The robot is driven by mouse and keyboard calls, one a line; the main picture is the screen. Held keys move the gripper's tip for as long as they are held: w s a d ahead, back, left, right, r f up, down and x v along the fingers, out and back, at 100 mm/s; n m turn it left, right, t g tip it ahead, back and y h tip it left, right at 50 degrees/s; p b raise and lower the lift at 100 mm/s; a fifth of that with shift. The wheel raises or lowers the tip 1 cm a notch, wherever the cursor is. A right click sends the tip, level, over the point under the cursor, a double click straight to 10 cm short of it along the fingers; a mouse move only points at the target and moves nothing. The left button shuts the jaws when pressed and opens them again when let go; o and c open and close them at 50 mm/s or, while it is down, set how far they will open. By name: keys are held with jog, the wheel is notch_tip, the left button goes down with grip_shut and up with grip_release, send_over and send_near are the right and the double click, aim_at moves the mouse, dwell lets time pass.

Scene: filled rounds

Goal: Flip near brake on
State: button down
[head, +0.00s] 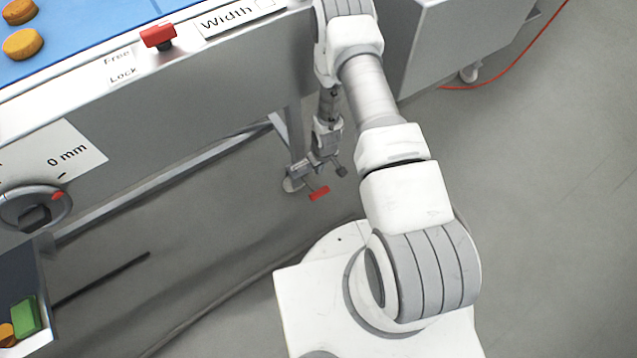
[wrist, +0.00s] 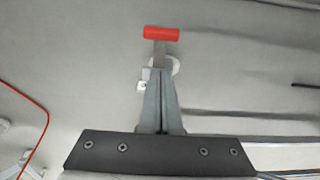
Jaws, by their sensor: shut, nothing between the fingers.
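The near brake is a red-ended lever (head: 319,193) low by the foot of the machine's leg, close to the floor. In the wrist view its red bar (wrist: 161,33) lies crosswise on a short grey stem just beyond my fingertips. My gripper (wrist: 158,72) is shut and empty, its fingers pointing at the lever. The fingers overlap the lower stem, so I cannot tell whether they touch it. A pale caster (wrist: 176,66) shows partly behind the fingertips. In the head view my gripper (head: 313,177) is small, right above the lever.
The conveyor machine's side panel (head: 200,105) stands above and left of my gripper, with a red Free/Lock knob (head: 158,36) and a handwheel (head: 35,207). A red cable (head: 515,70) runs over the floor at right. A crate (head: 48,248) stands at lower left.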

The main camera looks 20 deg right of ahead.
aim_at(320, 191)
jog(key=shift+f, duration=0.1)
jog(key=f+b, duration=0.2)
jog(key=f, duration=0.4)
jog(key=f+b, duration=0.3)
jog(key=f, duration=0.3)
jog(key=shift+w+f+b, duration=0.2)
jog(key=shift+f+b, duration=0.1)
jog(key=shift+b, duration=0.05)
jog(key=shift+s+f, duration=0.2)
jog(key=shift+f, duration=0.25)
jog(key=shift+s+d+f, duration=0.1)
jog(key=shift+d, duration=0.05)
